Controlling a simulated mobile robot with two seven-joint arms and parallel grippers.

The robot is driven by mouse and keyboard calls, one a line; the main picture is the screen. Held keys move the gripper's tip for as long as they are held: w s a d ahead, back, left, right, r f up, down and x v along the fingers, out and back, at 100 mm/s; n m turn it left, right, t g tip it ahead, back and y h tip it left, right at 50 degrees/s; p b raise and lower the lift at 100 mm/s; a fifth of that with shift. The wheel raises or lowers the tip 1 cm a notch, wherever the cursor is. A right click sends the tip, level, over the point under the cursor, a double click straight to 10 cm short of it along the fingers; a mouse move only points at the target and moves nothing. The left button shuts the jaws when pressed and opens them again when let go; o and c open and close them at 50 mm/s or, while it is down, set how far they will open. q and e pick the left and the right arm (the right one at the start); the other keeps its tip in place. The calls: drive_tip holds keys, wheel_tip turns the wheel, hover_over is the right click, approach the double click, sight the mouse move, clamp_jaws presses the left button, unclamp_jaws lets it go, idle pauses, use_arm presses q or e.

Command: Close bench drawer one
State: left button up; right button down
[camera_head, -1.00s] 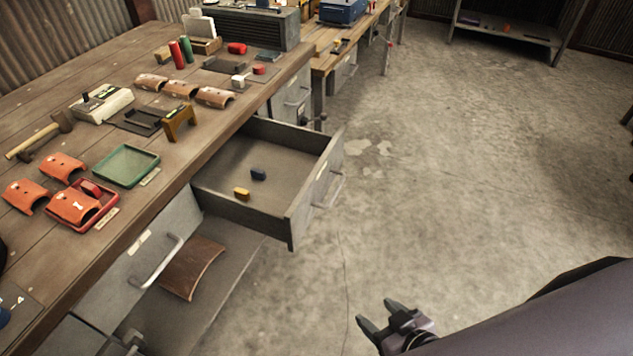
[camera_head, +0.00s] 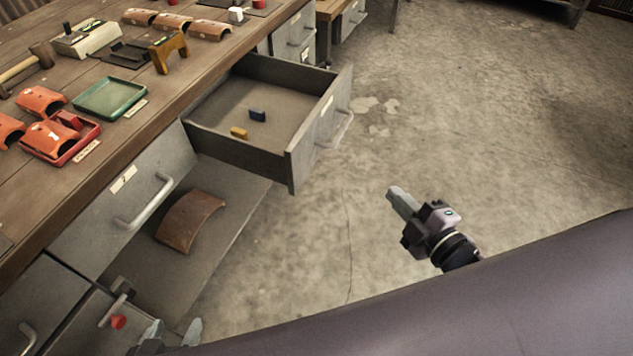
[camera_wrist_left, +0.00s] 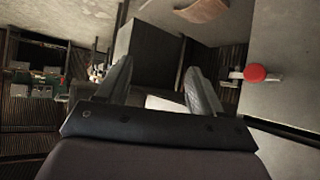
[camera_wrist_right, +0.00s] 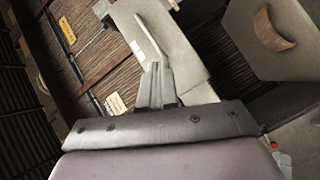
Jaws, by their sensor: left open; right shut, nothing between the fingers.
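A second grey front (camera_head: 123,205) with a handle lies nearer, over a shelf with a curved brown tile (camera_head: 190,220). A red knob (camera_head: 118,322) is near my left gripper. The benchtop (camera_head: 60,200) holds trays and tiles. Floor (camera_head: 480,120) on the right is clear.

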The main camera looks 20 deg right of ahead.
drive_tip(key=w+r+n+y+b, duration=0.1)
drive_tip(key=w+n+y+b, duration=0.35)
drive_tip(key=n, duration=0.95)
drive_tip(key=n+g+y+b, duration=0.4)
drive_tip(key=n+y+b, duration=0.2)
drive_tip(key=n, duration=1)
approach(301, 164)
drive_tip(key=x, duration=0.5)
drive_tip(key=shift+w+r, duration=0.1)
drive_tip(key=shift+w, duration=0.05)
drive_tip(key=shift+h+x, duration=0.25)
drive_tip(key=shift+x, duration=0.55)
drive_tip(key=shift+a, duration=0.1)
